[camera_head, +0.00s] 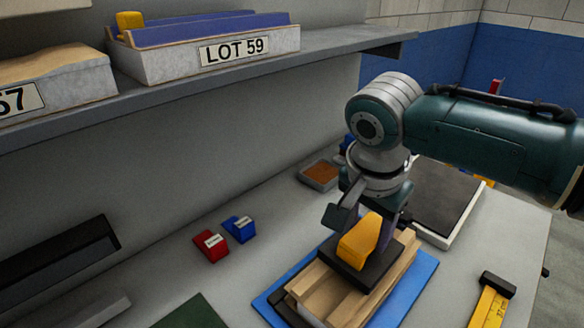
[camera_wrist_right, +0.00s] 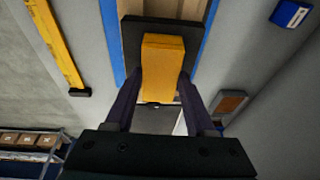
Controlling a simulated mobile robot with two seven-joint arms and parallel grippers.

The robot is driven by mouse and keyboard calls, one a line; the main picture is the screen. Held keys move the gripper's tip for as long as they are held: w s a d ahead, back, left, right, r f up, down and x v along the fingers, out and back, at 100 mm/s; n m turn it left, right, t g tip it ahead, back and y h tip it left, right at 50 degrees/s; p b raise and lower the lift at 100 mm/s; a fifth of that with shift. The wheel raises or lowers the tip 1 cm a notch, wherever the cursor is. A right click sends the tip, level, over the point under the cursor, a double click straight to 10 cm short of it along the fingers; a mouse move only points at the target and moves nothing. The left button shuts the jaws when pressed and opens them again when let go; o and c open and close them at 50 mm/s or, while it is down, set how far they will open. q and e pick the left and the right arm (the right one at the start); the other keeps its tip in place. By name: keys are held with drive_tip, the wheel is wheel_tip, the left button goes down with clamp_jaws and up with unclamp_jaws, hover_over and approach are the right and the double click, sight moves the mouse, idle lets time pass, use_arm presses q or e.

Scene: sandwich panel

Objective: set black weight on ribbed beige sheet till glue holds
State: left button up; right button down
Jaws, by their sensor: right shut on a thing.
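The black weight (camera_head: 375,272), a dark slab with a yellow block handle, is over the upper part of the ribbed beige sheet (camera_head: 325,290). It looks very close to the ribs or on them; I cannot tell if it bears on them. My right gripper (camera_head: 366,222) is shut on the yellow handle from above. The right wrist view shows both fingers (camera_wrist_right: 160,78) at the handle's sides, with the black slab (camera_wrist_right: 191,38) beyond. The sheet lies on a blue mat (camera_head: 416,287). My left gripper is not in view.
A red block (camera_head: 211,247) and a blue block (camera_head: 240,229) stand left of the mat. A tray with a brown pad (camera_head: 320,174) is behind. A shelf (camera_head: 330,45) with bins overhangs.

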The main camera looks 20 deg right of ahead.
drive_tip(key=shift+w+f, duration=0.15)
drive_tip(key=c, duration=0.7)
unclamp_jaws()
drive_tip(key=shift+f, duration=0.1)
drive_tip(key=o, duration=0.5)
drive_tip(key=shift+c, duration=0.2)
